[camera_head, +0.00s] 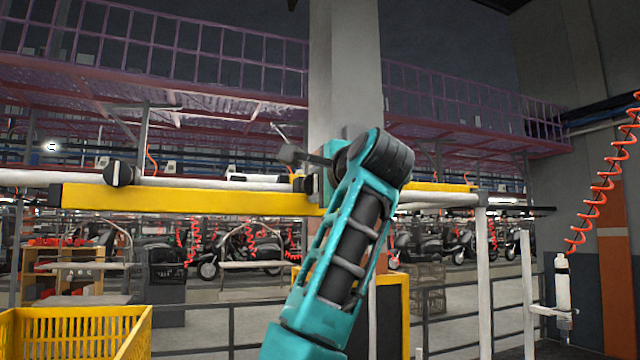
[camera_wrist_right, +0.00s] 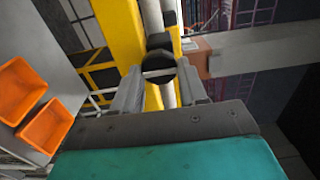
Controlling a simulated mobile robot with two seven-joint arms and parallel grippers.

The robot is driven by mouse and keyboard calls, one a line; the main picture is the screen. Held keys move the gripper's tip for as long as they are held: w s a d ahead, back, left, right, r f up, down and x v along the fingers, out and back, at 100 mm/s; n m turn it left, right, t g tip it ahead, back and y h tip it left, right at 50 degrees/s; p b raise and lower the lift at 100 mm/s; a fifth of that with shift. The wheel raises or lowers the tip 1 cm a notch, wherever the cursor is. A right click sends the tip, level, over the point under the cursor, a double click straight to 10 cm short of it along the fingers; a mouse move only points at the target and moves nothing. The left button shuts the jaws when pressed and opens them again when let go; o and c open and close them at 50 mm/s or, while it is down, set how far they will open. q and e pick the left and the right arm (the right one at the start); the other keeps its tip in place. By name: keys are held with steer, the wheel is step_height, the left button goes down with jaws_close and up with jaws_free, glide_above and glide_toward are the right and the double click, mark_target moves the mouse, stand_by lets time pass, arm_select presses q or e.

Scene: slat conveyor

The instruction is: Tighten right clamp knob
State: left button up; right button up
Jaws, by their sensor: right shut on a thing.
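The right clamp knob (camera_wrist_right: 158,68) is a round black knob beside a yellow beam (camera_wrist_right: 120,22) and a pale pipe. In the right wrist view it sits between the two grey fingers of my right gripper (camera_wrist_right: 160,82), which is shut on it. In the head view the yellow beam (camera_head: 190,200) runs across the middle. My teal right arm rises in front of its right part and hides most of the right gripper (camera_head: 311,184) and the knob. The left clamp knob (camera_head: 119,173) is black and round, on the pipe at the left. My left gripper is not in view.
A pale column (camera_head: 345,60) stands behind the arm. A yellow crate (camera_head: 75,325) is at the lower left. A white post (camera_head: 484,270) and a white bottle (camera_head: 562,282) are at the right, near a coiled orange hose (camera_head: 600,195). Orange bins (camera_wrist_right: 45,125) show in the wrist view.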

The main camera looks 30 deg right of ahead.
stand_by(0.4)
steer(key=o, duration=1.1)
steer(key=shift+c, duration=0.2)
steer(key=b+v, duration=0.2)
steer(key=v, duration=1.1)
steer(key=shift+b, duration=0.35)
steer(key=shift+d, duration=0.15)
